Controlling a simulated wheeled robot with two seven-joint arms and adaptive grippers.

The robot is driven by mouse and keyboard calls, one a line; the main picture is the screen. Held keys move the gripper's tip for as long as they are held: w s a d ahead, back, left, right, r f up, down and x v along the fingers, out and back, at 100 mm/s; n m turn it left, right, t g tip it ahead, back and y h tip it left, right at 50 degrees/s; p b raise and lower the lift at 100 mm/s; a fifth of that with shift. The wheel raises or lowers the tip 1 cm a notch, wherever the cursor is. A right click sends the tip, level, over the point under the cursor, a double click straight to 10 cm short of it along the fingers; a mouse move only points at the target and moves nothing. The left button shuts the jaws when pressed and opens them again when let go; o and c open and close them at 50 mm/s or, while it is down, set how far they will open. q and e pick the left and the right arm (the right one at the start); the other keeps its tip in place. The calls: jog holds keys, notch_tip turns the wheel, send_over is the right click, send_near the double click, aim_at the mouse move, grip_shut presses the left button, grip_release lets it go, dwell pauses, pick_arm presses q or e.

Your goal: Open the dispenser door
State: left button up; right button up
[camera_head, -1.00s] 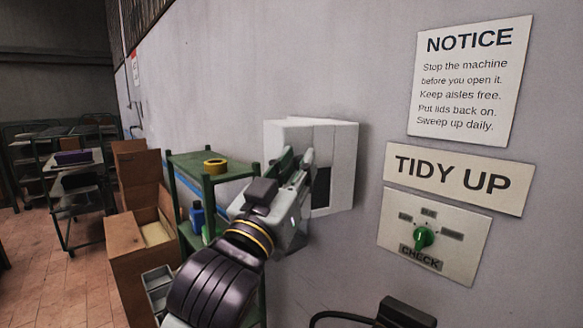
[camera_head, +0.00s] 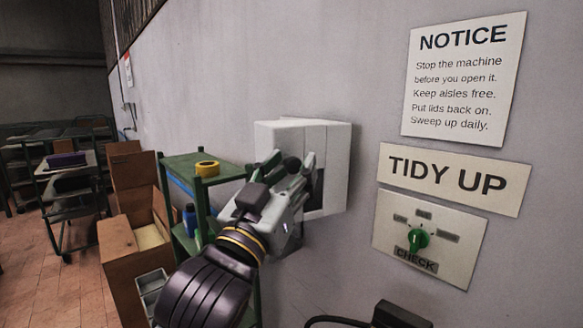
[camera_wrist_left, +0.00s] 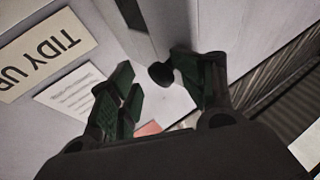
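The dispenser is a white box (camera_head: 331,142) fixed to the wall, with a dark opening low on its face. A dark round knob (camera_head: 292,163) stands out from it; the same knob shows in the left wrist view (camera_wrist_left: 160,74). My left gripper (camera_head: 289,164) is at the box, partly covering its face and lower edge. In the left wrist view its green-padded fingers (camera_wrist_left: 160,90) are apart, one on each side of the knob, with gaps visible. The door's outline is hard to make out behind the gripper, and I see no door swung out. My right gripper does not show.
A green shelf rack (camera_head: 205,178) with a yellow tape roll (camera_head: 207,168) and blue bottle (camera_head: 190,220) stands left of the dispenser. Brown boxes (camera_head: 120,255) stand beside it. A panel with a green switch (camera_head: 418,240) and signs (camera_head: 455,180) are on the wall to the right.

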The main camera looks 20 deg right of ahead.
pick_arm(q)
jog(key=v, duration=0.6)
jog(key=shift+s+a, duration=0.25)
jog(key=shift+a, duration=0.05)
